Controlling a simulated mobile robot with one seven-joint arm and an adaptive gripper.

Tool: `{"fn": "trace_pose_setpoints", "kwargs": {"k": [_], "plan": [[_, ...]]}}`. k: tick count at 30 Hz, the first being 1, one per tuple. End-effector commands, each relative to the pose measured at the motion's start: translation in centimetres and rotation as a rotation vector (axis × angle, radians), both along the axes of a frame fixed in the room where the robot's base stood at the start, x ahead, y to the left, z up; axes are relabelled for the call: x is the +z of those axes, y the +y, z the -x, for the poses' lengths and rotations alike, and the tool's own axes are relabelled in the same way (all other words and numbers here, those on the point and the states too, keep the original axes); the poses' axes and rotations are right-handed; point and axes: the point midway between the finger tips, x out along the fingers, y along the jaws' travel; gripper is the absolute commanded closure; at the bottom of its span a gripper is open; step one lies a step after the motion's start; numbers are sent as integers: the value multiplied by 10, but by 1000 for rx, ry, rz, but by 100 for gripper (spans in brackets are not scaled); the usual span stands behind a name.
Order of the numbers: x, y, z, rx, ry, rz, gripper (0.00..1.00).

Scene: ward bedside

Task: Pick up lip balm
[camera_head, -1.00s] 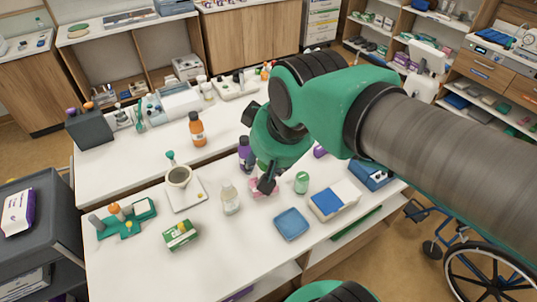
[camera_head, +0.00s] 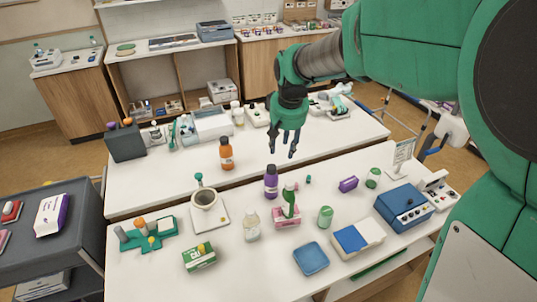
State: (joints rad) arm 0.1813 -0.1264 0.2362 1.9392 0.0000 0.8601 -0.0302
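I cannot tell for sure which thing is the lip balm. A tiny dark green piece (camera_head: 308,180) stands behind the pink item (camera_head: 286,217), and a small purple item (camera_head: 348,184) lies to its right. A short green cylinder (camera_head: 372,178) and a green-capped container (camera_head: 325,217) are also on the front table. My gripper (camera_head: 282,153) hangs fingers down above the tables, behind the purple bottle (camera_head: 271,182). Its two dark fingers are apart, with nothing seen between them.
The white front table (camera_head: 225,278) also holds a clear bottle (camera_head: 252,224), a mug on a white scale (camera_head: 205,205), a green box (camera_head: 199,257), a blue tray (camera_head: 311,259) and a blue device (camera_head: 404,206). An orange bottle (camera_head: 226,153) stands on the table behind.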

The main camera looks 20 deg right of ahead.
Motion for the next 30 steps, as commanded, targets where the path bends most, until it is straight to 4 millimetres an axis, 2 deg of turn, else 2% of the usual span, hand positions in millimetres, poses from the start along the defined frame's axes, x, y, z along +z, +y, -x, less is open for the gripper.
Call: {"fn": "trace_pose_setpoints", "kwargs": {"k": [1, 6, 15, 24, 30], "plan": [[-10, -8, -12, -8, 16, -2, 61], [-43, -32, -46, -30, 53, -9, 61], [-113, -77, -97, -70, 118, -24, 61], [-197, -122, -133, -109, 184, -43, 61], [-243, -143, -144, -127, 213, -53, 61]]}}
